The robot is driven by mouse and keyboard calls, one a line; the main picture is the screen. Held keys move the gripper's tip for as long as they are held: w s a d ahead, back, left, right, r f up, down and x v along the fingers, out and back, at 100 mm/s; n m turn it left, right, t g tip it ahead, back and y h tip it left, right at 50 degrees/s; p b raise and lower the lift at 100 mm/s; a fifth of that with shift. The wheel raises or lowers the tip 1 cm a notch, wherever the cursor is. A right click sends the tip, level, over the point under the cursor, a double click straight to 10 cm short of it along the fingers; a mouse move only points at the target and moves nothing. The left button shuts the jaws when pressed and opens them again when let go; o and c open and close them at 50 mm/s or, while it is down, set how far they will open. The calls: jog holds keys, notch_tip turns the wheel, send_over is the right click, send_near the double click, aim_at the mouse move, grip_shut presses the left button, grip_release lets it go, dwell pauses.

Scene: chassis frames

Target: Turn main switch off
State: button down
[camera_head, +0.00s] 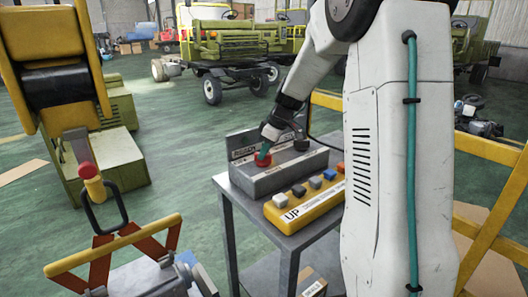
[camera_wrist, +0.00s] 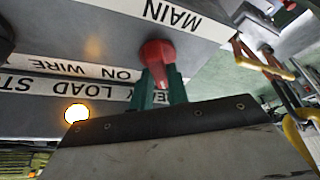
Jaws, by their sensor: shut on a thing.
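The main switch is a red knob (camera_head: 262,161) on top of a grey control box (camera_head: 282,178), near its left end. In the wrist view the red knob (camera_wrist: 157,52) is beside a white label (camera_wrist: 172,16) reading "MAIN". My gripper (camera_head: 265,150) reaches down to the knob from above right. In the wrist view the green fingers of my gripper (camera_wrist: 160,86) are shut on the knob, and their tips cover part of it. A lamp (camera_wrist: 76,113) on the box glows yellow-white.
The box stands on a grey table (camera_head: 290,238). A yellow pendant (camera_head: 305,207) marked "UP", with several coloured buttons, lies in front of it. A yellow frame (camera_head: 505,205) is at the right. Green floor is open behind the table.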

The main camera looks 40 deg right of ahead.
jog(key=shift+d+n+g+y, duration=0.1)
jog(key=shift+n+g+y, duration=0.25)
jog(key=shift+n, duration=0.85)
jog(key=c, duration=1.4)
grip_release()
jog(key=shift+o, duration=0.2)
jog(key=v, duration=0.7)
jog(key=shift+r, duration=0.35)
jog(key=shift+d, duration=0.1)
